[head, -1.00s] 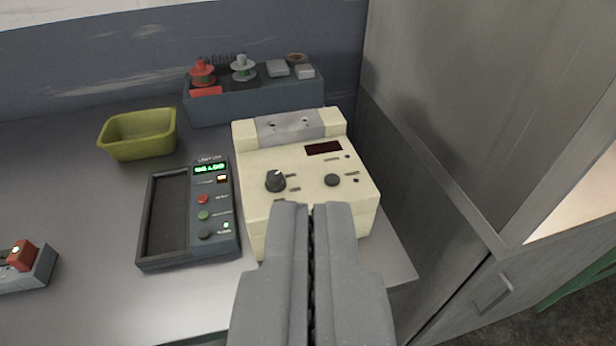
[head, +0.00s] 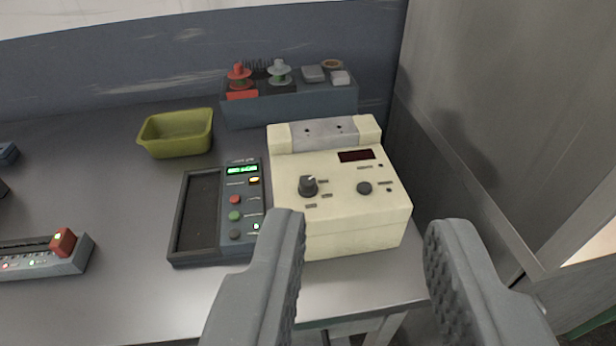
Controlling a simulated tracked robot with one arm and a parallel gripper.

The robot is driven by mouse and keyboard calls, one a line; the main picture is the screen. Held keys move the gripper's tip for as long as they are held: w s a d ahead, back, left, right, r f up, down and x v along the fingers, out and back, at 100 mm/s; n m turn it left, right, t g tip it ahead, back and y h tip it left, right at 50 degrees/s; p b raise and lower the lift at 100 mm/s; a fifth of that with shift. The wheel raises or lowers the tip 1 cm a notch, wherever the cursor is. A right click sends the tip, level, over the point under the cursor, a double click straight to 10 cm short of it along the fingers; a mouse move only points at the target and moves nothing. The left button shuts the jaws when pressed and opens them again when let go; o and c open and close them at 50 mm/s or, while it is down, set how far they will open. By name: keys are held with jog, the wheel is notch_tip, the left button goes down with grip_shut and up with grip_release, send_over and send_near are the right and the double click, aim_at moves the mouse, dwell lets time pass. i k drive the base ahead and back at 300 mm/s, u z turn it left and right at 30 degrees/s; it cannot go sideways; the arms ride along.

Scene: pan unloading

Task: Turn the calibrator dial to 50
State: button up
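The calibrator looks to be the cream box (head: 350,232) on the grey bench, with a dark display (head: 356,156) that shows no readable number. A dark pointer dial (head: 308,186) sits on the left of its sloped top, with small labels around it too small to read. A plain round black knob (head: 364,188) sits to the right of the dial. My gripper (head: 362,222) is open and empty, its two grey fingers wide apart in front of the box. Neither finger covers the dial.
A dark device with a lit green display (head: 242,170) and buttons stands left of the box. A yellow-green bin (head: 176,134) and a blue rack with spools (head: 290,106) are behind. A device with a red block (head: 62,242) lies far left. A grey cabinet (head: 490,120) rises close on the right.

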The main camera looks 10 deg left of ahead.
aim_at(307, 187)
jog(key=z, duration=2.15)
jog(key=k, duration=1.1)
jog(key=u, duration=2)
jog(key=i, duration=1)
